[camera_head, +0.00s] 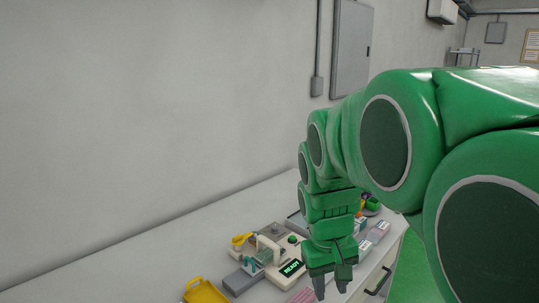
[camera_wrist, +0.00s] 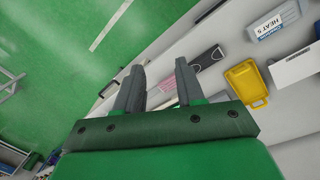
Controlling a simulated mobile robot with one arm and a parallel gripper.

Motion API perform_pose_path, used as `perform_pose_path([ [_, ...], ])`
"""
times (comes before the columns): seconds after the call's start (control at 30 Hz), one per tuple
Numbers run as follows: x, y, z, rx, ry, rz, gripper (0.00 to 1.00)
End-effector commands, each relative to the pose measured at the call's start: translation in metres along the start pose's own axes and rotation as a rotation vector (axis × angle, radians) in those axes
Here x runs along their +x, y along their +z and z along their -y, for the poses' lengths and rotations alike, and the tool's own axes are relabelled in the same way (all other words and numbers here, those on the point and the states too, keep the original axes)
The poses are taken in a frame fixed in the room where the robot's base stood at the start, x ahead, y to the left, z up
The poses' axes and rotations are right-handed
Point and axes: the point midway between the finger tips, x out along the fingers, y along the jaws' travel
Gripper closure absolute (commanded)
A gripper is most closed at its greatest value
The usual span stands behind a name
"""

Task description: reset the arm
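My green arm reaches in from the right side of the head view and bends down over the light worktop. My gripper (camera_head: 331,288) hangs at its end, pointing down near the worktop's front edge. In the wrist view, the two grey fingers of my gripper (camera_wrist: 160,74) stand apart, with nothing between them.
A beige machine (camera_head: 272,250) with a lit READY display stands left of my gripper. A yellow tray (camera_head: 205,292) sits at the front left; it also shows in the wrist view (camera_wrist: 247,82). Small boxes (camera_head: 378,232) lie behind the gripper.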

Motion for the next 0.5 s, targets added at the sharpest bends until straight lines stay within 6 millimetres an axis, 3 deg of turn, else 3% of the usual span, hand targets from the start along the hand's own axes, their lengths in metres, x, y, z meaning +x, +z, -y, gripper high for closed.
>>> perform_pose_path([
  [0.27,0.004,0.073,0.0,0.083,-0.029,0.02,0.62],
  [0.5,0.022,0.14,0.006,0.154,-0.069,0.066,0.62],
])
